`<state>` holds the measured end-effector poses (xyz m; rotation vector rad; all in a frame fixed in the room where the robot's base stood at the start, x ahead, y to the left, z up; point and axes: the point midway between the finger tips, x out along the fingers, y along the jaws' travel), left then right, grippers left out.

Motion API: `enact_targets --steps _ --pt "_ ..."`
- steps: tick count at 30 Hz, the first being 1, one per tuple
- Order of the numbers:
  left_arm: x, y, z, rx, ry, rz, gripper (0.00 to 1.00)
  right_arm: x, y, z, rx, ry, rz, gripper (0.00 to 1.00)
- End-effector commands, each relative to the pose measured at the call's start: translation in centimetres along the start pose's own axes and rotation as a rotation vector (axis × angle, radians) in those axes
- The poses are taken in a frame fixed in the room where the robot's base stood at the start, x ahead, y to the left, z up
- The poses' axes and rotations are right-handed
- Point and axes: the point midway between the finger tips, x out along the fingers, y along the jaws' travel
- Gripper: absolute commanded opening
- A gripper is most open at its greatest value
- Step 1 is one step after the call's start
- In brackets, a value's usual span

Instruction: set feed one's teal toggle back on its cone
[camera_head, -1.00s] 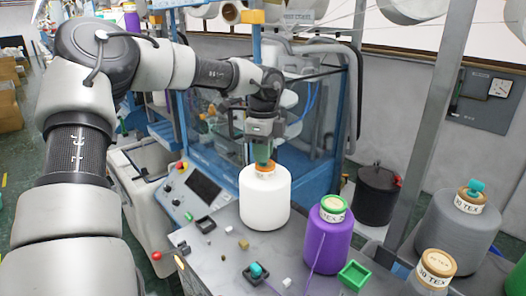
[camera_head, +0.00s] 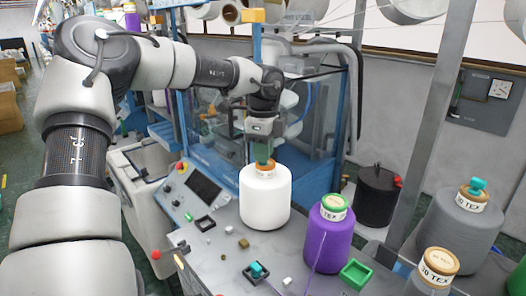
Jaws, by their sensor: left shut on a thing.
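My left gripper (camera_head: 263,150) is upright over the white cone (camera_head: 265,198) and shut on a dark green piece (camera_head: 262,153). The piece's lower end is at the cone's tan top (camera_head: 265,168); I cannot tell whether it touches or is seated. A teal toggle (camera_head: 257,268) sits in a small black tray on the table. Another teal toggle (camera_head: 477,185) is on top of the grey cone (camera_head: 455,228) at the right. Which cone is feed one does not show clearly. My right gripper is not in view.
A purple cone (camera_head: 328,240) with a green ring stands right of the white cone. An open green tray (camera_head: 356,272), small blocks and another tan-topped cone (camera_head: 438,264) are near the front. A metal post (camera_head: 435,130) rises behind.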

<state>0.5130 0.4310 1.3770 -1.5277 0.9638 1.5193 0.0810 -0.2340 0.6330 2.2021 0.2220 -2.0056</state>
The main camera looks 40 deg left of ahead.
Motion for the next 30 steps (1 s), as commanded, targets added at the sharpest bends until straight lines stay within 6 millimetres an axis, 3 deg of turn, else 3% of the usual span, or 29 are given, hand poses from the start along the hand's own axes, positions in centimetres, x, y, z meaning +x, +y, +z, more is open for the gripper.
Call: enact_targets --steps 13,14,19,30 --pt "0.64 0.27 0.07 0.001 -0.004 0.016 0.02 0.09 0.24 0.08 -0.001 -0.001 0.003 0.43" --pt "0.65 0.27 0.07 0.001 -0.004 0.016 0.2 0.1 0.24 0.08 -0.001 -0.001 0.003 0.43" --pt "0.53 0.22 0.05 0.001 -0.003 0.013 0.45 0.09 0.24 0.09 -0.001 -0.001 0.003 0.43" --pt "-0.31 0.04 0.02 -0.001 -0.003 0.005 0.45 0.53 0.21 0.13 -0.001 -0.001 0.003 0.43"
